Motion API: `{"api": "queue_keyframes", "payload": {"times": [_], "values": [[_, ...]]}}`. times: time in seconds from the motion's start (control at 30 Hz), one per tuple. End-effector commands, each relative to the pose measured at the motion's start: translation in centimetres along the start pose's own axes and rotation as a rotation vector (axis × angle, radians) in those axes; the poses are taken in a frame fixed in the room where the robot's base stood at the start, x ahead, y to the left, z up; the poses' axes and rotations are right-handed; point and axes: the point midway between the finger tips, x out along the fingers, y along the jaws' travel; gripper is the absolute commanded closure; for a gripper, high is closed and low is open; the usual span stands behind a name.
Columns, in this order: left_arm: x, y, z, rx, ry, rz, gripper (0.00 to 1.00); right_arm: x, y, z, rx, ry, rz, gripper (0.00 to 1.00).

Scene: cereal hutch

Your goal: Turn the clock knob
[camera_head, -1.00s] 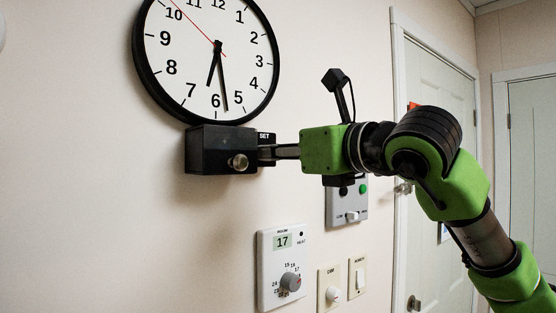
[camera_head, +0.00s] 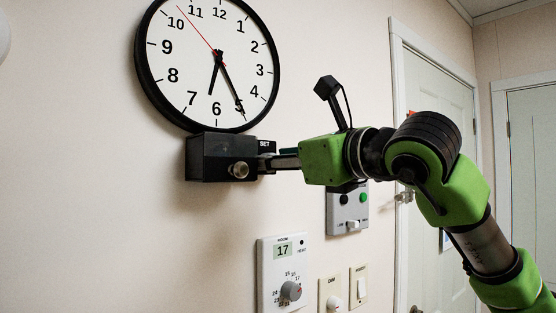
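A round clock (camera_head: 165,100) with a black rim hangs on the wall. Its short hand points near 6 and its long hand near 5. Below it is a black box (camera_head: 207,158) with a SET label (camera_head: 265,144) at its right end. A round metal knob (camera_head: 239,170) shows on the box's front. My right gripper (camera_head: 268,163) comes in from the right, its narrow fingers at the box's right end below the label. Whether they close on a knob there is hidden. My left gripper is not in view.
Below on the wall are a grey panel with a green button (camera_head: 363,197), a thermostat (camera_head: 268,268) reading 17, a dimmer (camera_head: 333,300) and a switch (camera_head: 361,287). Doors (camera_head: 436,70) stand at the right. The wall left of the box is clear.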

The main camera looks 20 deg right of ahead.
Motion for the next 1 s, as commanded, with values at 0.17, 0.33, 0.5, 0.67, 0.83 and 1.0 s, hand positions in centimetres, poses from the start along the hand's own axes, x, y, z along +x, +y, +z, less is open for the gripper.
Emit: {"api": "queue_keyframes", "payload": {"times": [0.17, 0.33, 0.5, 0.67, 0.83, 1.0], "values": [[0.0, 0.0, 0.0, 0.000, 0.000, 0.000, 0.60, 0.0, 0.0, -0.1, 0.000, 0.002, 0.000, 0.64], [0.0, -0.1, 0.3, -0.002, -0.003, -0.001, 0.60, -0.3, 0.0, -0.1, 0.000, 0.001, 0.000, 0.64], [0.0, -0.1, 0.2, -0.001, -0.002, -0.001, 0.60, -2.5, 0.0, 0.0, -0.002, -0.001, -0.001, 0.64], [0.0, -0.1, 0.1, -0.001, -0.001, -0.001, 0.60, -6.0, -0.1, 0.0, -0.002, -0.001, -0.002, 0.64], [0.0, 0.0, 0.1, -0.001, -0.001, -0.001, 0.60, -9.4, -0.1, -0.1, -0.001, 0.000, -0.002, 0.64], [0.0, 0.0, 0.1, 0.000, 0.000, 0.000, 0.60, -11.4, -0.1, 0.0, 0.000, 0.001, -0.001, 0.64]]}}
